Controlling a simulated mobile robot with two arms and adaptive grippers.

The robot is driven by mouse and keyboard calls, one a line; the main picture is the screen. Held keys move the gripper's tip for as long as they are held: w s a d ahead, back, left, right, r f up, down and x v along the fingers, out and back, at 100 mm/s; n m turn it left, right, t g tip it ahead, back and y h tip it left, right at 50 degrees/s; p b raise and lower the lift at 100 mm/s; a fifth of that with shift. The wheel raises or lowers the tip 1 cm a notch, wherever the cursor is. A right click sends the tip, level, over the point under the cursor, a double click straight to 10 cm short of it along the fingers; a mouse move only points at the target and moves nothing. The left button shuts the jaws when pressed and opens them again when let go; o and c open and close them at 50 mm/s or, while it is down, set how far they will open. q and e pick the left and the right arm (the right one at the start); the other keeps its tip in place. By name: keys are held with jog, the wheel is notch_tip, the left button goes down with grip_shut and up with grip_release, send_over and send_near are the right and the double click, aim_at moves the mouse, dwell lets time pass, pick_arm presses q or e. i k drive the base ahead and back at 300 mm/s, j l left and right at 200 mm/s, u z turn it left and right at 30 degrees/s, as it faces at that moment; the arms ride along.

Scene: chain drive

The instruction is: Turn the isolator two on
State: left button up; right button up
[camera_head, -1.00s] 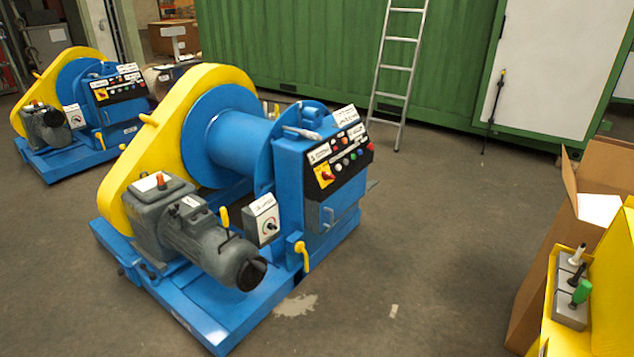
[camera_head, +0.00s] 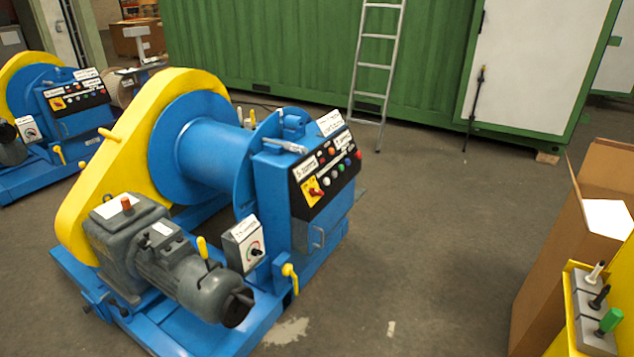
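Two blue and yellow chain drive machines stand on the floor. The near machine (camera_head: 212,150) has a black control panel (camera_head: 325,173) with a red and yellow rotary isolator switch (camera_head: 315,189) at its lower left, beside several coloured buttons. The far machine (camera_head: 70,128), cut off at the left edge, has a similar panel with a red and yellow switch (camera_head: 57,103). The white labels are too small to read, so I cannot tell which isolator is number two. The switch positions are also unclear. Neither of my grippers is in view.
A grey motor (camera_head: 195,280) and a small white dial box (camera_head: 246,245) sit on the near machine's front. A cardboard box (camera_head: 555,260) and a yellow holder with handled tools (camera_head: 598,320) stand at right. A ladder (camera_head: 376,65) leans on a green container (camera_head: 260,55). The centre-right floor is clear.

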aim_at(314, 192)
jog(key=i+l+u, duration=0.35)
jog(key=i+l, duration=0.35)
jog(key=i, duration=0.2)
jog(key=i+l+u, duration=0.4)
jog(key=i+l, duration=0.4)
jog(key=l, duration=0.15)
